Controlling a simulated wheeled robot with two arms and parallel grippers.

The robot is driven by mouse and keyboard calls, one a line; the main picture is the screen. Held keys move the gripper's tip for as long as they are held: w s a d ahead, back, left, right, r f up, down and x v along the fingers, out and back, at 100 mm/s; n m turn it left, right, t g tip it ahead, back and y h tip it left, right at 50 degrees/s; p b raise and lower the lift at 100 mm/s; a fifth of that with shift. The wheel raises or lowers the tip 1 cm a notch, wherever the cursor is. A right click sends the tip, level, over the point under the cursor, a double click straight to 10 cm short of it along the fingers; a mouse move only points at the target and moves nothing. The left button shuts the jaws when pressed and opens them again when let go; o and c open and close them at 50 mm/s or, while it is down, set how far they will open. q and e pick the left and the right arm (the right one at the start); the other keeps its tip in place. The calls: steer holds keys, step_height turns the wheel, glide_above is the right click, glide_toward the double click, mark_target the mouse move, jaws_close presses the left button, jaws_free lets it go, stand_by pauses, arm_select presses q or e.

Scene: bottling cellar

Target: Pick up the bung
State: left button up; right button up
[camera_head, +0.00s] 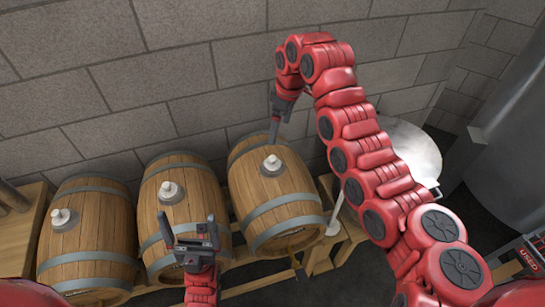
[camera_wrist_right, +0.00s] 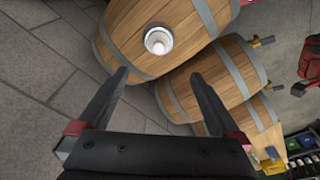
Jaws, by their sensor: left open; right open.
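Three wooden barrels lie in a row, each with a pale bung on top. The right bung (camera_head: 271,164) sits upright on the right barrel (camera_head: 266,198); this bung appears to be the one in the right wrist view (camera_wrist_right: 158,40), beyond the fingertips. The middle bung (camera_head: 171,191) and the left bung (camera_head: 62,217) sit on their barrels. My right gripper (camera_head: 276,122) is open and empty, pointing down above the right barrel; it also shows in the right wrist view (camera_wrist_right: 158,75). My left gripper (camera_head: 188,230) is open and empty, in front of the middle barrel.
The middle barrel (camera_head: 194,212) and left barrel (camera_head: 85,245) stand close together on a wooden rack (camera_head: 345,236). A block wall (camera_head: 180,70) rises behind. A round metal vessel (camera_head: 412,150) and a large grey tank (camera_head: 515,130) are on the right.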

glide_toward(273, 157)
steer(key=f, duration=0.2)
steer(key=f+b, duration=0.1)
steer(key=shift+s+a, duration=0.35)
step_height(273, 157, down, 2)
steer(key=shift+w+a+f+p, duration=0.1)
steer(key=shift+p, duration=0.45)
steer(key=shift+w+a+f+p, duration=0.1)
steer(key=shift+w+f+p, duration=0.1)
steer(key=shift+f+p, duration=0.6)
steer(key=shift+w+f+p, duration=0.15)
steer(key=shift+p, duration=0.3)
steer(key=shift+w+a+f+p, duration=0.1)
steer(key=shift+f+p, duration=0.15)
steer(key=shift+f, duration=0.5)
steer(key=shift+w+a+f+p, duration=0.15)
steer(key=shift+f+p, duration=0.1)
steer(key=shift+f, duration=0.55)
steer(key=shift+c, duration=0.2)
